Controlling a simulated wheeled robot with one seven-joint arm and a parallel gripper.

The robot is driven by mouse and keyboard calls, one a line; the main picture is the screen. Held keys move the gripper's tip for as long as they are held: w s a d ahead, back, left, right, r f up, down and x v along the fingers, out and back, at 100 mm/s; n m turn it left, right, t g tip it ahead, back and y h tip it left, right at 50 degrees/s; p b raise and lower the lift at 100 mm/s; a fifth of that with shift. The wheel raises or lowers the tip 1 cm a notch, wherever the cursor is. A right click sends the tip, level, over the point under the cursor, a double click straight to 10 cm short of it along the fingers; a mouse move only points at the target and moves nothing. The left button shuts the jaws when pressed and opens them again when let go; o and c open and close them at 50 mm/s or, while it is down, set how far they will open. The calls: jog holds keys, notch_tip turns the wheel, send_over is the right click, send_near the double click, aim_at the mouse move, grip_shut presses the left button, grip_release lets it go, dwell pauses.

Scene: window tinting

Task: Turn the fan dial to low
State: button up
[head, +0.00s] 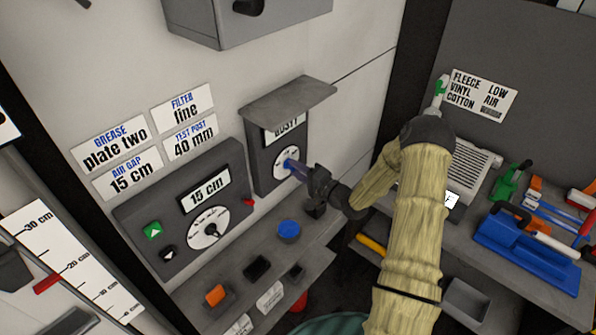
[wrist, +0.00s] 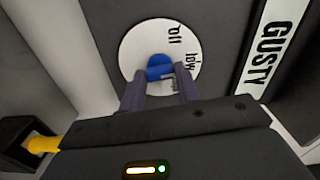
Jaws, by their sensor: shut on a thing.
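The fan dial is a blue knob (wrist: 160,66) on a white round face (wrist: 133,50) with the words "off" and "low" partly readable in the wrist view. In the head view the dial face (head: 279,162) sits on a dark grey wall box (head: 266,185) under a small hood. My gripper (wrist: 160,90) is shut on the blue knob, one finger on each side. It also shows in the head view (head: 297,170), reaching in from the right. The knob's pointer direction is mostly hidden by the fingers.
A sign reading "GUSTY" (wrist: 270,40) is beside the dial. A grey control box (head: 180,215) with its own dial stands left. Below is a grey shelf (head: 325,225) with a blue round piece (head: 289,230). A hood (head: 290,100) overhangs the fan box.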

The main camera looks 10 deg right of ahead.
jog(key=shift+m, duration=0.6)
jog(key=o, duration=1)
jog(key=b+v, duration=0.5)
jog(key=v, duration=1.2)
jog(key=shift+s+d, duration=0.2)
